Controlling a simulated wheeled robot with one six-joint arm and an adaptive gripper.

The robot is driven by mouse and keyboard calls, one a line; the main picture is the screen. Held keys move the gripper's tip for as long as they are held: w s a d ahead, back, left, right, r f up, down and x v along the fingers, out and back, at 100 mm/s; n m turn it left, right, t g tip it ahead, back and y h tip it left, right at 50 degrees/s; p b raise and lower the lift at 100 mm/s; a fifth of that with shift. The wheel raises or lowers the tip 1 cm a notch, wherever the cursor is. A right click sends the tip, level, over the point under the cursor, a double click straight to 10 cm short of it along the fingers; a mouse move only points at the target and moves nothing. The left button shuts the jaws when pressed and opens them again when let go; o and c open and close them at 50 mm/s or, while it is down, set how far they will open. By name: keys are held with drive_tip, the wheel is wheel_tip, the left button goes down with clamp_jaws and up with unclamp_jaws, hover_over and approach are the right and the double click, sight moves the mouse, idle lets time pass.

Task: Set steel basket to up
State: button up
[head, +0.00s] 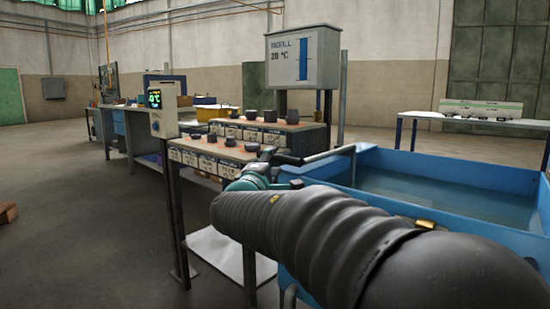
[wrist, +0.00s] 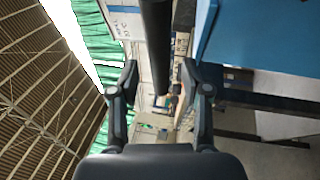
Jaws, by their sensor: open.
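The steel basket itself cannot be made out in either view. A blue tank (head: 480,225) with water stands at the right, and my arm hides part of its near side. A dark bar (head: 330,154), perhaps the basket's handle, reaches from the tank's left rim towards my gripper (head: 270,158). In the wrist view a dark bar (wrist: 156,35) comes down from the top, and its end lies between the two fingers of my open gripper (wrist: 161,85). The fingers stand apart on either side of it, with gaps visible; no grip shows.
A bench (head: 225,152) with several dark pieces and labelled blocks stands just left of my gripper. A control box (head: 163,125) on a post and a REFILL panel (head: 302,60) stand near it. A table (head: 475,122) is behind the tank. The floor at left is largely clear.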

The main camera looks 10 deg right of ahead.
sight(275, 160)
drive_tip(key=shift+x, duration=1.5)
clamp_jaws()
